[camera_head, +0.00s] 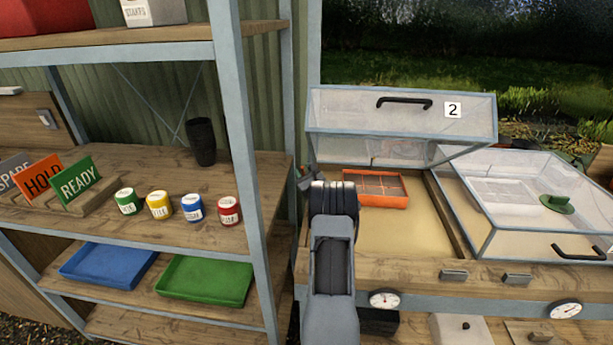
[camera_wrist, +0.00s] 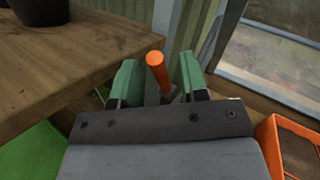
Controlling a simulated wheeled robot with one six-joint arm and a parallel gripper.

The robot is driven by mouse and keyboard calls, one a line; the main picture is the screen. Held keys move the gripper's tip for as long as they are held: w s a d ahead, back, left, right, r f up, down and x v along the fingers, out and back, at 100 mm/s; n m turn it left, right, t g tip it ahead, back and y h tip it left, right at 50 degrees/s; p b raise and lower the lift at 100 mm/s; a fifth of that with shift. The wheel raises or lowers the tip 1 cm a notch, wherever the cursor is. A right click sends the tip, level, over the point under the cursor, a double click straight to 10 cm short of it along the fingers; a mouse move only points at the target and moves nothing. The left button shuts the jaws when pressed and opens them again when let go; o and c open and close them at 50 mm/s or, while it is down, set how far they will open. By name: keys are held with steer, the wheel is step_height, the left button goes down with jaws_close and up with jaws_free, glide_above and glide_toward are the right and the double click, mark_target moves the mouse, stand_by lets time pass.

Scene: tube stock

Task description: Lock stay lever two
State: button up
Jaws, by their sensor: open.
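Lid two (camera_head: 400,115) is raised, with a black handle and a "2" label, over the left frame box. The stay lever, with an orange grip (camera_wrist: 157,70), stands upright by the post in the wrist view, near the shelf edge. My gripper (camera_wrist: 161,74) is open, with its green fingers on either side of the lever. Gaps seem to show at both sides, but I cannot tell whether either finger touches it. In the head view my arm hides most of the lever and gripper.
An orange seed tray (camera_head: 385,202) lies in the open box. The neighbouring lid (camera_head: 500,225) is down. Several paint tins and a black pot (camera_head: 201,142) stand on the shelf.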

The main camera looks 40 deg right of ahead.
steer(key=b+v, duration=0.1)
steer(key=v, duration=1.1)
steer(key=shift+f+b, duration=0.1)
steer(key=shift+b, duration=0.25)
